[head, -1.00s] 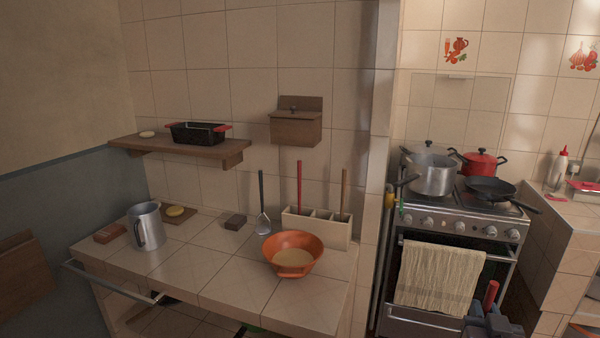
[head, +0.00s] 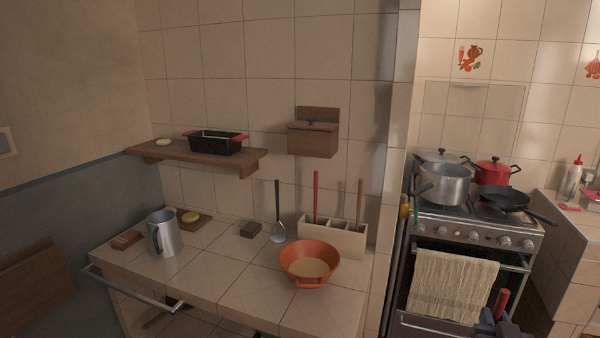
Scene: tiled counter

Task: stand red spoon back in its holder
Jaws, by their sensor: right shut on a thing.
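My right gripper (head: 497,320) shows at the bottom right, in front of the stove, shut on a red handle (head: 501,302) that sticks up from it, tilted slightly. This looks like the red spoon; its lower part is out of view. The cream holder (head: 346,241) with several compartments stands at the back right of the tiled counter, far to the left of the gripper. Another red-handled utensil (head: 316,195) and a wooden-handled one (head: 360,203) stand in it. Their lower ends are hidden. My left gripper is not in view.
An orange bowl (head: 310,261) stands just in front of the holder. A dark-handled utensil (head: 278,214) is left of the holder. A metal jug (head: 163,234) stands farther left. The counter's front middle (head: 235,290) is clear. A towel (head: 452,285) hangs on the stove.

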